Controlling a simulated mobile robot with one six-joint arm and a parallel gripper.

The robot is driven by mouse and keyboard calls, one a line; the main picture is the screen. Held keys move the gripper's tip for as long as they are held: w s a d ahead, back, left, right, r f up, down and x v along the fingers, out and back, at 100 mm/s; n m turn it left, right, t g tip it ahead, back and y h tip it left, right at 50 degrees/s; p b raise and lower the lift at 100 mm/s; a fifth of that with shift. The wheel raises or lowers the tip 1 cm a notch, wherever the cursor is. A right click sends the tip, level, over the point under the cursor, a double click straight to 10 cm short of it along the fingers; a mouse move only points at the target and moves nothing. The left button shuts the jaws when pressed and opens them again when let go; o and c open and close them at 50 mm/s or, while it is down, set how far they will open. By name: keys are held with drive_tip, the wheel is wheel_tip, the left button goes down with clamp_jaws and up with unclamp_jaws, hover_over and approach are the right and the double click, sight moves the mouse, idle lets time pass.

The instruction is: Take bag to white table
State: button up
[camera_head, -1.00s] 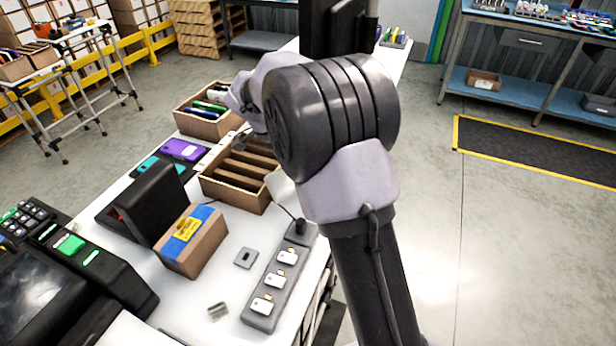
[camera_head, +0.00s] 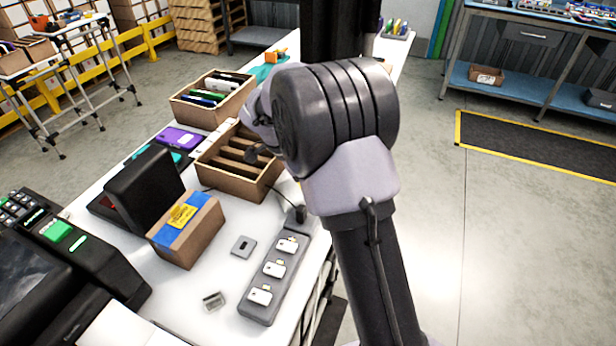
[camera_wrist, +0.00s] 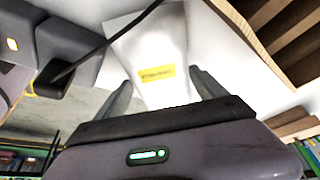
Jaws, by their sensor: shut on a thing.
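The bag (camera_wrist: 152,50) is white with a yellow label and shows in the wrist view. My gripper (camera_wrist: 162,92) has a finger on each side of its lower part and is shut on it. In the head view my arm hides the gripper and the bag. A long white-topped table (camera_head: 222,285) stands before me, loaded with goods; its top also shows behind the bag in the wrist view (camera_wrist: 218,62). Another light-topped table (camera_head: 75,32) on metal legs stands at the far left. I cannot tell whether the bag touches the table.
On the long table are a divided carton (camera_head: 228,182), a carton of coloured items (camera_head: 210,112), a brown and blue box (camera_head: 186,232), a grey power strip (camera_head: 275,285) with a dark cable, and a black device (camera_head: 65,255).

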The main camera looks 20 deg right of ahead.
drive_tip(key=shift+f+b, duration=0.45)
drive_tip(key=shift+f, duration=0.05)
idle(0.3)
drive_tip(key=o, duration=1.4)
drive_tip(key=p+v, duration=0.8)
drive_tip(key=v, duration=0.9)
drive_tip(key=s+a+r+n+t+y, duration=0.25)
drive_tip(key=s+r+n, duration=0.45)
drive_tip(key=s, duration=0.6)
drive_tip(key=s+a+n+t+y, duration=0.1)
drive_tip(key=s+n, duration=0.1)
drive_tip(key=s, duration=0.3)
drive_tip(key=s+a+n+t+y, duration=0.1)
drive_tip(key=s+a+n, duration=0.1)
drive_tip(key=s, duration=0.3)
drive_tip(key=s+a+n+t+y, duration=0.1)
drive_tip(key=s+n+y, duration=0.1)
drive_tip(key=s, duration=0.3)
drive_tip(key=shift+s+a+n, duration=0.1)
drive_tip(key=shift+a+n, duration=0.15)
drive_tip(key=shift+n, duration=0.05)
